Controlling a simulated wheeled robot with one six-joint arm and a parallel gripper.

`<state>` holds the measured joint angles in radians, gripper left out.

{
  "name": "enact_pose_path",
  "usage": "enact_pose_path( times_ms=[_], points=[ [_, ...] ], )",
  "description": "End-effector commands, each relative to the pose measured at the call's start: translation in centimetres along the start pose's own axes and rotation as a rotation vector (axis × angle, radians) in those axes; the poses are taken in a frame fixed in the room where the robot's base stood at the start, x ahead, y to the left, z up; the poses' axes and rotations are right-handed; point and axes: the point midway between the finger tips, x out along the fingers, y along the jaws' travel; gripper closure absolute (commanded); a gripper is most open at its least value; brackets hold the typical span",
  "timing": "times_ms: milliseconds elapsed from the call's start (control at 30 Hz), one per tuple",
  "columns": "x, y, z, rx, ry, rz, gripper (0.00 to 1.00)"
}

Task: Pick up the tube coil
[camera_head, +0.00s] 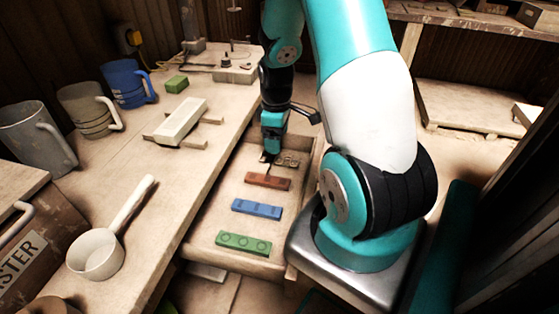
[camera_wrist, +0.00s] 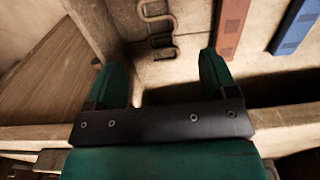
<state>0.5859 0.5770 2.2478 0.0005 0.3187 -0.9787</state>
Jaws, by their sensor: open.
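The tube coil (camera_wrist: 157,30) is a dark, thin, serpentine piece lying flat in the open drawer. In the wrist view it is at the top, beyond my fingertips. In the head view the coil (camera_head: 290,161) is small, at the far end of the drawer, just right of my gripper (camera_head: 268,157). In the wrist view my gripper (camera_wrist: 163,72) is open with nothing between its fingers, and the coil is apart from both. The near end of the coil is in full view from the wrist.
The drawer (camera_head: 245,263) also holds a reddish-brown bar (camera_head: 268,181), a blue bar (camera_head: 257,209) and a green bar (camera_head: 243,243). The brown bar lies closest to the coil. The drawer walls rise around them. Several mugs and a white ladle (camera_head: 96,254) stand on the bench at left.

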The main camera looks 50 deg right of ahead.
Motion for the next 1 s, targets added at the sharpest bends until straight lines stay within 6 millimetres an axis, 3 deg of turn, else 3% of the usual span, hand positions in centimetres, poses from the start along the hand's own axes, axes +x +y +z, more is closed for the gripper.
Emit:
enact_pose_path(
  times_ms=[267, 500, 800, 833, 1000],
  points=[
    [2.4, -0.1, 0.1, 0.000, -0.001, -0.002, 0.21],
    [5.9, -0.1, 0.2, 0.000, 0.000, -0.001, 0.21],
    [6.5, -0.1, 0.2, 0.000, 0.002, 0.002, 0.21],
    [6.5, -0.1, 0.2, 0.000, 0.002, 0.002, 0.24],
    [6.5, -0.1, 0.2, 0.000, 0.002, 0.002, 0.63]
  ],
)
